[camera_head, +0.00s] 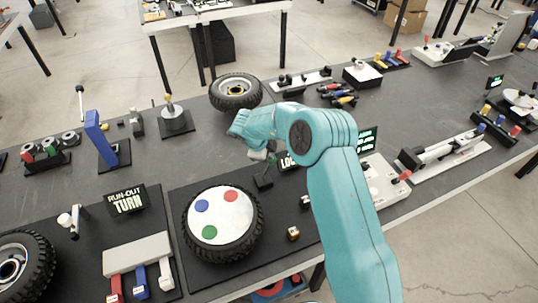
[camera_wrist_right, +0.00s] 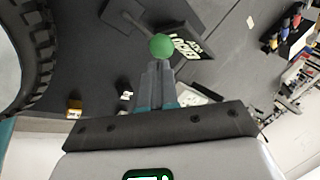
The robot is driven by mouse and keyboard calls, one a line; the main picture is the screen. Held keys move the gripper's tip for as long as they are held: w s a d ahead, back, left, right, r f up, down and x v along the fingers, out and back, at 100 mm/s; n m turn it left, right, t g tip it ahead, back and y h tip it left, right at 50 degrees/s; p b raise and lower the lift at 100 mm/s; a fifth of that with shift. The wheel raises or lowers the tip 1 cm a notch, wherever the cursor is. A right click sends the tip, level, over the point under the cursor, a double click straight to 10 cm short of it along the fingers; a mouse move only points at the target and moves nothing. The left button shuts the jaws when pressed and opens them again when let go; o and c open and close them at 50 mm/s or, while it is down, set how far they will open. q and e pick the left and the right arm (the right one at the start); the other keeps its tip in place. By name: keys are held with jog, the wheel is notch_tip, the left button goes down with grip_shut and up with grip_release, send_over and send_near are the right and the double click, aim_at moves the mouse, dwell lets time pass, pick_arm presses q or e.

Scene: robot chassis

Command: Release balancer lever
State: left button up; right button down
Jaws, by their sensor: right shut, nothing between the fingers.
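The balancer lever has a round green knob (camera_wrist_right: 160,47) in the right wrist view, with a dark arm running up-left to a black block. In the head view its black base (camera_head: 263,183) stands right of the wheel with the dotted white disc (camera_head: 220,216). A sign (camera_wrist_right: 186,45) beside the knob is partly hidden and seems to read "LOCKED". My right gripper (camera_wrist_right: 156,70) is shut and empty, its tips pointing at the knob and close below it in the picture; I cannot tell whether they touch. In the head view my right gripper (camera_head: 259,154) is partly hidden by its wrist. My left gripper is out of view.
A "RUN-OUT TURN" sign (camera_head: 126,200) and a white box with coloured levers (camera_head: 138,254) lie left of the wheel. Another tire (camera_head: 236,92) is behind my wrist. A small brass-faced block (camera_head: 293,233) sits right of the wheel.

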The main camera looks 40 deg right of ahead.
jog(key=b+v, duration=0.2)
jog(key=v, duration=1.3)
jog(key=shift+a+r, duration=0.2)
jog(key=shift+a, duration=0.05)
jog(key=shift+s, duration=0.2)
